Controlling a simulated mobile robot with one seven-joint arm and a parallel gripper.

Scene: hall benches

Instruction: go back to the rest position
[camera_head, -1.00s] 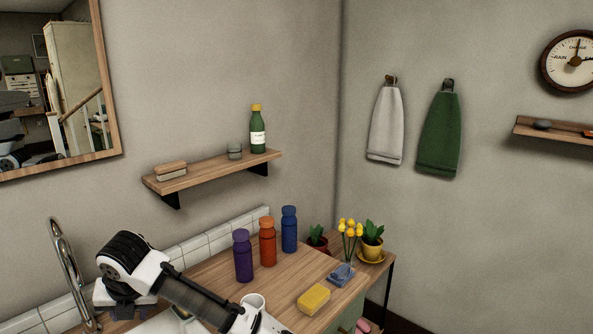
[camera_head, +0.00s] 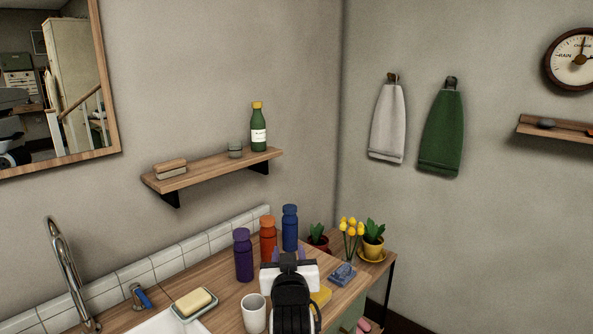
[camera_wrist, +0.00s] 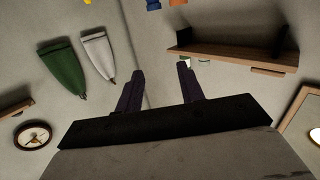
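My gripper shows in the wrist view (camera_wrist: 160,92) with its two dark fingers apart and nothing between them. In the head view my gripper (camera_head: 289,256) is raised over the right part of the wooden counter (camera_head: 205,270), in front of the bottles. Its fingers point away, toward the wall corner, and are partly hidden by my wrist. My arm covers part of the yellow sponge (camera_head: 321,295) on the counter.
Purple (camera_head: 243,256), orange (camera_head: 268,240) and blue (camera_head: 289,228) bottles stand close behind my gripper. A white mug (camera_head: 254,314), a soap dish (camera_head: 194,305) and a faucet (camera_head: 66,270) are to the left. A wall shelf (camera_head: 215,171) hangs above.

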